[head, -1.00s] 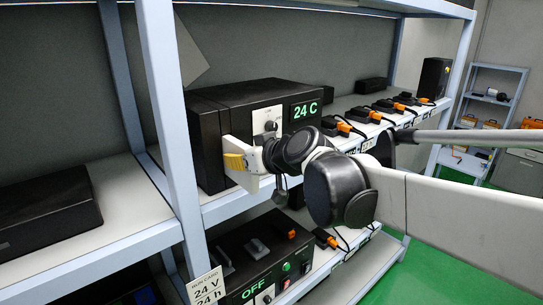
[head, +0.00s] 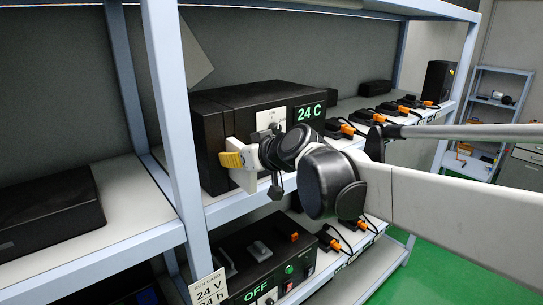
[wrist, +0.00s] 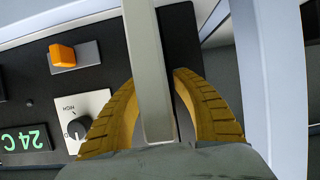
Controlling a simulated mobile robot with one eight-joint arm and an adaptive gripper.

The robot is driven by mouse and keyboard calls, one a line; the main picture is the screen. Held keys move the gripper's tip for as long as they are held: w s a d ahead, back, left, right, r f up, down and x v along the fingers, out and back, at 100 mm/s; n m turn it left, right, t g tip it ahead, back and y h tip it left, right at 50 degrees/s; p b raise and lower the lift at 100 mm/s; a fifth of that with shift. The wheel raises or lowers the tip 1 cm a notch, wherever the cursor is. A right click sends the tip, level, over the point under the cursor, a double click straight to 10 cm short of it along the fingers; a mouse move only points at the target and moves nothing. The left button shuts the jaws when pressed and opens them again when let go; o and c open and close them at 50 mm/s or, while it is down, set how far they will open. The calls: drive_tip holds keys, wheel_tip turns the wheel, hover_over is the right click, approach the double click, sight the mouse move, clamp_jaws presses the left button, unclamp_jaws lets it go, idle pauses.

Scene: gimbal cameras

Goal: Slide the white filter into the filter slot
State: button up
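The white filter is a flat pale plate (head: 243,179) at the front of the black box (head: 214,150) that shows "24 C". In the wrist view it is a long pale bar (wrist: 150,75) running between the fingers. My gripper (head: 232,160), with yellow ribbed fingers, is closed around the filter; the fingers also show in the wrist view (wrist: 158,115). The filter stands roughly upright before the box's left front part. The filter slot cannot be made out, and I cannot tell whether the filter's far edge is inside the box.
A shelf post (head: 172,120) rises close to the left of the gripper. A lower black box (head: 262,255) reads "OFF". Several small black devices with orange plugs line the shelf at right. An orange switch (wrist: 62,56) and a dial (wrist: 75,128) are on the box front.

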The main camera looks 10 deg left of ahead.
drive_tip(key=shift+d, duration=0.1)
drive_tip(key=v, duration=1.2)
